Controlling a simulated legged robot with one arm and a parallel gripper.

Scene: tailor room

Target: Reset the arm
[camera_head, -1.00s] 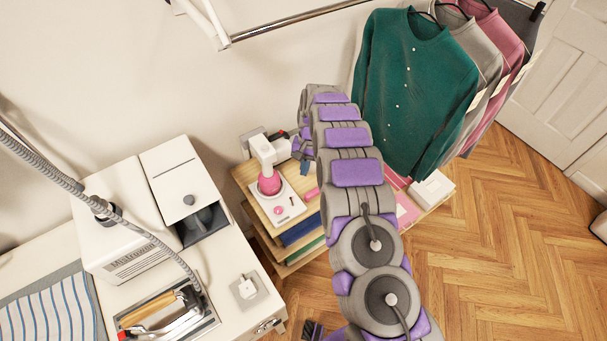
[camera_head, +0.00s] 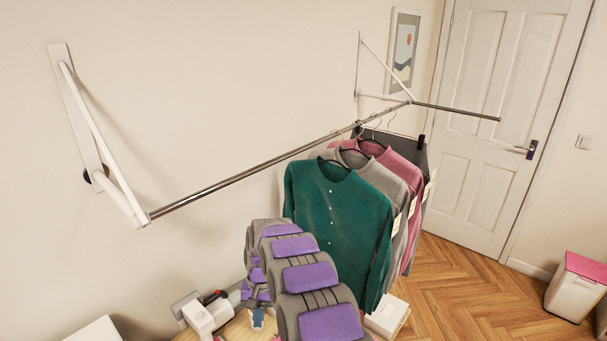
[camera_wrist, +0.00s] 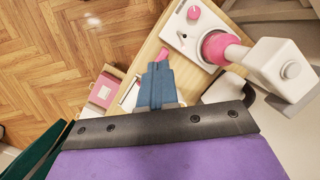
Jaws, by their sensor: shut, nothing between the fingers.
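My gripper (camera_wrist: 157,80) shows in the wrist view as blue-grey fingers, shut with nothing between them. It hangs over the edge of a wooden shelf top (camera_wrist: 190,75). A white device with a pink round part (camera_wrist: 218,47) stands on that top, to the right of the fingers and apart from them. In the head view my gripper (camera_head: 257,318) shows small and partly hidden at the bottom, beside my grey and purple arm. The arm rises from the bottom edge, in front of the green cardigan (camera_head: 335,225).
Several garments hang on a metal rail (camera_head: 250,173) fixed to the wall. A closed white door (camera_head: 500,130) stands at the right. A white bin with a pink lid (camera_head: 577,285) stands on the wooden floor (camera_head: 450,290). Open floor lies between bin and garments.

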